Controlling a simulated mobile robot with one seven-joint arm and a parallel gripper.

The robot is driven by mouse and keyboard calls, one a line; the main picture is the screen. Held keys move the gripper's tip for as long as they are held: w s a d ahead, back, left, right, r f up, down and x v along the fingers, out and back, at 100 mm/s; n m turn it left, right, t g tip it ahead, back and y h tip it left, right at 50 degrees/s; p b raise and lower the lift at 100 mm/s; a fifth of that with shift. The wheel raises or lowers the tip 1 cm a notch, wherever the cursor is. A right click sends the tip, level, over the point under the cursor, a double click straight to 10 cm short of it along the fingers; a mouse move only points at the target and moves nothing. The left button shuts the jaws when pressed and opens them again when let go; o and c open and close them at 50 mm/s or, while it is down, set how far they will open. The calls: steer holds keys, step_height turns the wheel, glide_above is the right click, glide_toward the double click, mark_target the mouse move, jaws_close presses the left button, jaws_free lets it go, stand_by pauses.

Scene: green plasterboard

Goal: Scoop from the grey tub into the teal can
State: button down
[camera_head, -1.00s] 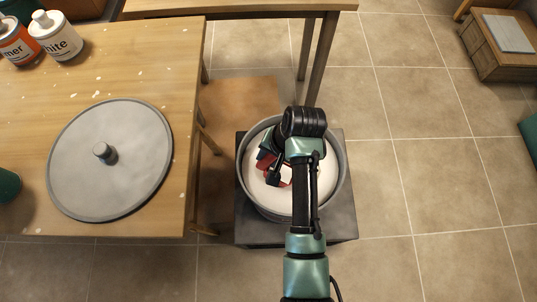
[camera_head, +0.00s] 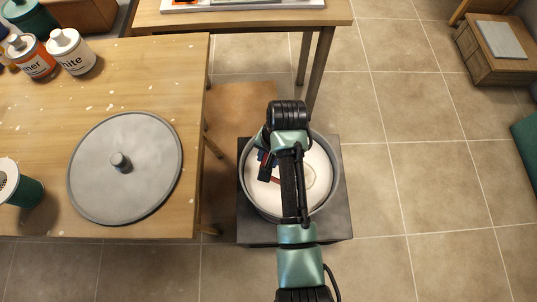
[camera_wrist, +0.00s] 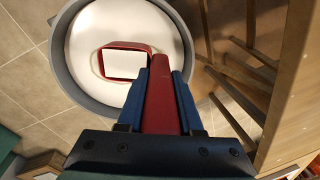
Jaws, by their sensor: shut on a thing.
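The grey tub (camera_head: 334,187) stands low on a dark block, with smooth white material (camera_head: 318,158) inside. A shallow round mark shows in the material right of my arm. My gripper (camera_wrist: 160,100) is over the tub, shut on the red handle of a scoop (camera_wrist: 165,98). In the wrist view the scoop's red-rimmed head points away from me and is full of white up to the rim. It is over or at the white surface; the gap cannot be told. In the head view my arm partly hides the scoop. The teal can (camera_head: 30,193) stands upright at the table's left, open-topped, cut by the picture edge.
A round grey lid (camera_head: 140,185) with a knob lies on the wooden table (camera_head: 190,90) between can and tub. Orange-labelled (camera_head: 38,62) and white bottles (camera_head: 75,55) stand behind it. A stool and table legs are left of the tub.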

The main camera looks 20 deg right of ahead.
step_height(320, 180, up, 6)
steer(key=g+h+p, duration=0.1)
steer(key=p, duration=0.5)
steer(key=shift+r+p, duration=0.25)
steer(key=shift+p, duration=0.05)
